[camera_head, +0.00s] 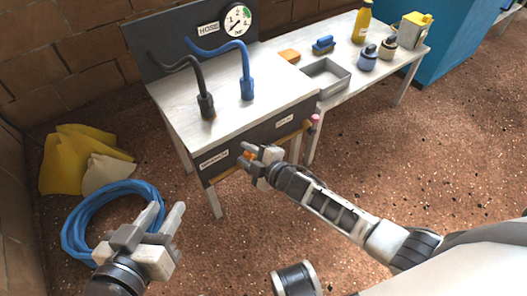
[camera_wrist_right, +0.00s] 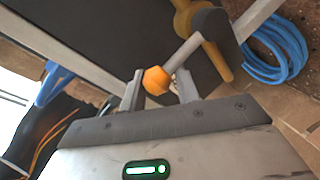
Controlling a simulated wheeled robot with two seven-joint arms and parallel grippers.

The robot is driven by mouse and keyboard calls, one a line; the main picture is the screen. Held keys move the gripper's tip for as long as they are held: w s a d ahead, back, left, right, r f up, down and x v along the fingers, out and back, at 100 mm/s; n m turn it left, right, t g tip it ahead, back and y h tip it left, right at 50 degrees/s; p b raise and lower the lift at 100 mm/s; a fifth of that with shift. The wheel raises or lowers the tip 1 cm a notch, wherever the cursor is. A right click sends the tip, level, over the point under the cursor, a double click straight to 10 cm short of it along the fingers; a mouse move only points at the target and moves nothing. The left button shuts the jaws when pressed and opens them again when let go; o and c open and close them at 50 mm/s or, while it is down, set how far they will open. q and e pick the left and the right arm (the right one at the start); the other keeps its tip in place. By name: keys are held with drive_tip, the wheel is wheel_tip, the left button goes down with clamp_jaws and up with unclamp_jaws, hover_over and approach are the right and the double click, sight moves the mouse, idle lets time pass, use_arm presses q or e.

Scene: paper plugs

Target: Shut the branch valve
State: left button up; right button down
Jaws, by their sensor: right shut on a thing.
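The branch valve shows in the right wrist view as a grey lever (camera_wrist_right: 181,55) with an orange knob (camera_wrist_right: 156,80) at its end. The lever runs up to a yellow pipe (camera_wrist_right: 222,62). In the head view, a bit of the orange knob (camera_head: 246,154) shows at the bench's dark front panel (camera_head: 255,138). My right gripper (camera_head: 253,154) is shut on the knob, with one finger on each side of it in the right wrist view (camera_wrist_right: 159,84). My left gripper (camera_head: 165,213) is open and empty, low at the left, in front of the blue hose coil.
The bench top (camera_head: 222,118) carries a black hose (camera_head: 205,98), a blue hose (camera_head: 246,84) and a gauge (camera_head: 237,19) behind. A side table holds a grey tray (camera_head: 326,78) and bottles. A blue hose coil (camera_head: 72,232) and yellow sacks (camera_head: 68,160) lie on the floor left.

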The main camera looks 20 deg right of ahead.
use_arm(q)
drive_tip(key=shift+d, duration=0.25)
use_arm(e)
drive_tip(key=shift+s+d+f, duration=0.25)
drive_tip(key=shift+d+f, duration=0.05)
drive_tip(key=shift+f, duration=0.25)
drive_tip(key=c, duration=0.9)
unclamp_jaws()
drive_tip(key=shift+w+r, duration=0.1)
drive_tip(key=shift+r, duration=0.05)
drive_tip(key=shift+s+d+r+p, duration=0.1)
drive_tip(key=shift+s+r+p, duration=0.25)
drive_tip(key=shift+s+p, duration=0.05)
use_arm(q)
drive_tip(key=shift+a+f+g+y+p, duration=0.4)
drive_tip(key=shift+f+g+p, duration=0.35)
drive_tip(key=shift+p, duration=0.4)
drive_tip(key=shift+a+f+g+y+p, duration=0.35)
drive_tip(key=shift+f+g+p, duration=0.2)
drive_tip(key=shift+f+p, duration=0.5)
use_arm(e)
drive_tip(key=shift+v, duration=7.45)
